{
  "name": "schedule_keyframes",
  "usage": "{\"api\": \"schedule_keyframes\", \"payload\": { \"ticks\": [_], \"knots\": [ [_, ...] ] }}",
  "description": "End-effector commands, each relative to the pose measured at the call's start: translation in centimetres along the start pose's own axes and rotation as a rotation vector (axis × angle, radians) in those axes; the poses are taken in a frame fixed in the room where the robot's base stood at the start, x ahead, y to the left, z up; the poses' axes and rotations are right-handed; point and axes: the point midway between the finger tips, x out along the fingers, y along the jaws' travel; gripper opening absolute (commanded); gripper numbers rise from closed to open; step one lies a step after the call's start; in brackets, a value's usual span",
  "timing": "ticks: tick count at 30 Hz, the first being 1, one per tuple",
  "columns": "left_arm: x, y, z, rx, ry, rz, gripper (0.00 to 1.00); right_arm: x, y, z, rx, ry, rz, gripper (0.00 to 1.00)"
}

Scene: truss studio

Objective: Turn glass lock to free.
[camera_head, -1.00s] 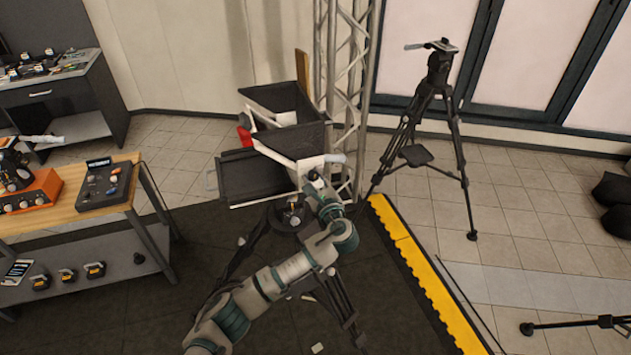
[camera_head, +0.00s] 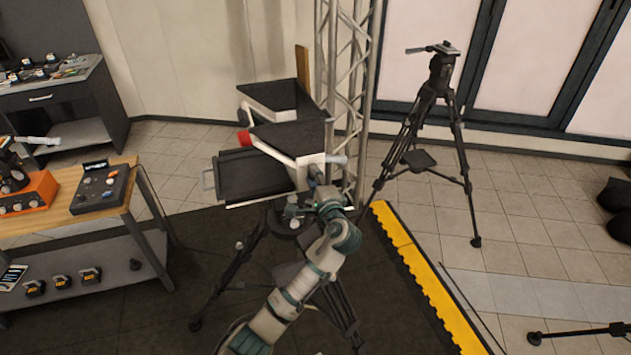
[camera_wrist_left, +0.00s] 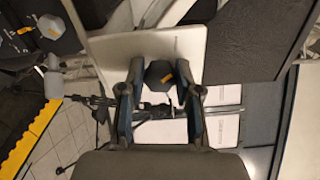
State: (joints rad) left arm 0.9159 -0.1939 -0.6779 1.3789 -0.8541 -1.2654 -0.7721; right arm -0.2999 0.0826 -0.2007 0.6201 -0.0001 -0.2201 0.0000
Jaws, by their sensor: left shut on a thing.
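The teleprompter (camera_head: 300,135) with its black hood stands on a tripod in the middle of the head view, beside the metal truss. In the left wrist view a dark grey faceted knob (camera_wrist_left: 158,74) with an orange mark, which looks like the glass lock, sits between my two fingers in front of a pale plate (camera_wrist_left: 110,62). My left gripper (camera_wrist_left: 160,85) is shut on this knob. In the head view my left gripper (camera_head: 318,183) is at the lower right of the hood, and my arm hides the knob there. My right gripper is not in view.
Another grey knob (camera_wrist_left: 48,25) with an orange mark shows at upper left in the wrist view. A wooden-topped cart (camera_head: 70,212) stands at the left. A second tripod (camera_head: 437,130) stands at right behind a yellow floor edge (camera_head: 420,275). A red knob (camera_head: 243,138) sits beside the hood.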

Motion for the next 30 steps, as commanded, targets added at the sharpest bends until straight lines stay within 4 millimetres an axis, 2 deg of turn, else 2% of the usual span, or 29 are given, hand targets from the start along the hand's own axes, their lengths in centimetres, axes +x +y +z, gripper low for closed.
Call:
{"api": "schedule_keyframes", "payload": {
  "ticks": [9,26,27,30],
  "knots": [
    [0.08,0.49,0.07,-0.132,-0.004,0.007,0.0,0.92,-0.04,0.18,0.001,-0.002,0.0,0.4],
    [0.1,0.7,0.0,-0.161,-0.005,0.012,0.0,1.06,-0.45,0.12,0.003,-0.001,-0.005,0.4],
    [0.1,0.72,-0.01,-0.16,-0.005,0.013,0.36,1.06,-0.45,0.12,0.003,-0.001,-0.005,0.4],
    [0.1,0.68,-0.02,-0.16,-0.004,0.012,0.59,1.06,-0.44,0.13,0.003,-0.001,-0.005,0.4]
  ]
}}
